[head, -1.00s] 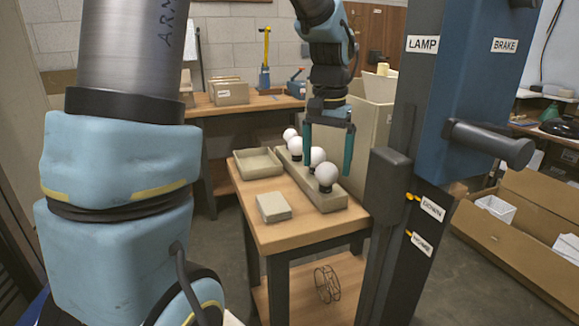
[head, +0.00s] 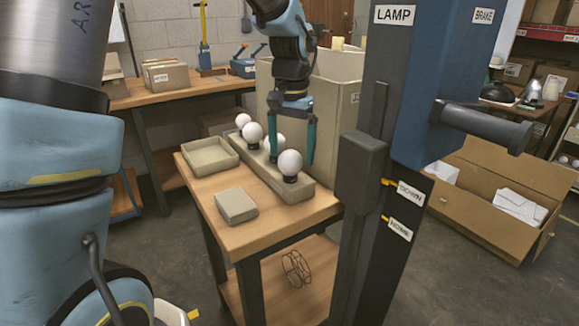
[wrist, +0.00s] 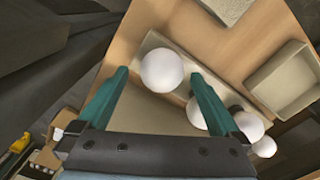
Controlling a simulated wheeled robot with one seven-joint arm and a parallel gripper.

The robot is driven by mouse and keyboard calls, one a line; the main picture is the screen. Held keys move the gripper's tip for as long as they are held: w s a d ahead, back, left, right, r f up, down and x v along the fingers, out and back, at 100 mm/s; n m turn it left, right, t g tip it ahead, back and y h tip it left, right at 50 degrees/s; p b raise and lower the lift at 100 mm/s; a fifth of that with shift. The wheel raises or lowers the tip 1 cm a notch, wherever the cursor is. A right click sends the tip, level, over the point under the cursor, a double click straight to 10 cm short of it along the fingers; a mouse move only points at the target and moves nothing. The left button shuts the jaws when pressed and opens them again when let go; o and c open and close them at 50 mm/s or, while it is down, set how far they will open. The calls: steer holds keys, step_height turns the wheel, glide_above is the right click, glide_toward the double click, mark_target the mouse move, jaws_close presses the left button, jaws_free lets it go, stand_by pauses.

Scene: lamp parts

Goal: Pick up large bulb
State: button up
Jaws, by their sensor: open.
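Several white round bulbs stand in a row on dark bases in a long beige holder (head: 301,193) on the small wooden table. The nearest bulb (head: 290,163) looks the largest in the head view; the same bulb appears in the wrist view (wrist: 162,71). My gripper (head: 292,149) is open, pointing down over this bulb. In the wrist view its two teal fingers (wrist: 160,74) show on either side of the bulb, with gaps to both. Whether the fingertips reach down level with the bulb is hard to tell. The bulb's base is hidden in the wrist view.
An empty beige tray (head: 208,166) and a small beige box (head: 236,205) share the table with the holder. The other bulbs (wrist: 248,126) stand close behind. A blue lamp column (head: 425,80) rises at the right. A large beige bin (head: 335,108) stands behind the table.

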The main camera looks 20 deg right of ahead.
mark_target(290, 163)
step_height(290, 163, down, 4)
steer(key=shift+a+p, duration=0.15)
steer(key=shift+p, duration=0.15)
steer(key=c, duration=1.2)
